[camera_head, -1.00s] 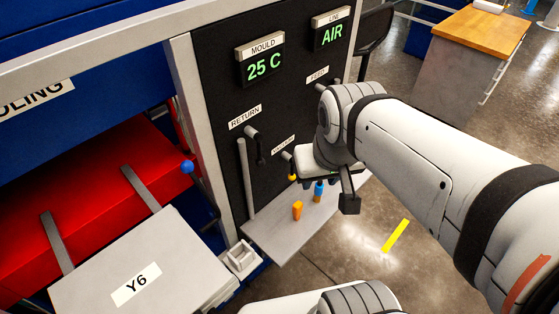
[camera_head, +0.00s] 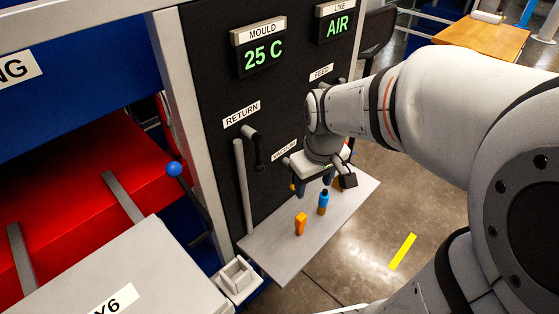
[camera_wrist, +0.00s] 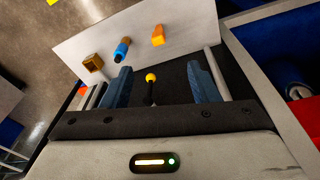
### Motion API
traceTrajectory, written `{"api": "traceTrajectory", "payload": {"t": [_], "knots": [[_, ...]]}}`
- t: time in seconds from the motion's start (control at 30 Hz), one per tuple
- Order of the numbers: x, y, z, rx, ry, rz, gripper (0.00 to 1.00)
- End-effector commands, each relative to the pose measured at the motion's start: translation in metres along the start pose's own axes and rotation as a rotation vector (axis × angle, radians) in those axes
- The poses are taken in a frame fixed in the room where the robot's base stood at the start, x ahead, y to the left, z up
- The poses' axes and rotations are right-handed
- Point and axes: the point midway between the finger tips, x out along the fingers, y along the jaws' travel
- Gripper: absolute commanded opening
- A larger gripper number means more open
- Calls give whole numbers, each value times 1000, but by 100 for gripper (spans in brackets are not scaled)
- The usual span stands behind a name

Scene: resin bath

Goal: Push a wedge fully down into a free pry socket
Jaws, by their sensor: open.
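The orange wedge-like block (camera_head: 300,224) stands on the grey shelf (camera_head: 275,258); it also shows in the wrist view (camera_wrist: 158,36). A square, pale pry socket (camera_head: 237,276) with an open, empty-looking top sits at the corner of the grey Y6 mould. My gripper (camera_head: 312,188) is open above the shelf's back part, close to the black panel, behind and right of the orange block. In the wrist view its blue fingers (camera_wrist: 160,80) stand apart, with a yellow-tipped black lever between them in the picture; I cannot tell whether they touch it.
A blue dark-topped bottle (camera_head: 323,202) and a brown box (camera_wrist: 93,63) stand on the shelf. The panel (camera_head: 215,75) carries RETURN, VACUUM and FEED levers. The shelf's front left is clear.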

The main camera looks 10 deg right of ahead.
Motion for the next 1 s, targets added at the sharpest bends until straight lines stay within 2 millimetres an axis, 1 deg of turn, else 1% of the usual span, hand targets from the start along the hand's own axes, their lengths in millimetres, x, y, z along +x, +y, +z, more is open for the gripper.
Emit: {"api": "traceTrajectory", "payload": {"t": [0.03, 0.07, 0.1, 0.2, 0.3, 0.4, 0.5, 0.77, 1.0], "knots": [[44, 2, -6, -46, -30, -11, 55], [59, 4, -10, -75, -42, -16, 55], [78, 6, -15, -113, -58, -24, 55], [120, 10, -26, -192, -90, -42, 55], [149, 12, -32, -250, -112, -56, 55], [165, 14, -36, -285, -123, -64, 55], [176, 14, -37, -301, -129, -69, 55], [203, 11, -33, -304, -132, -71, 55], [238, 5, -28, -303, -132, -71, 55]]}}
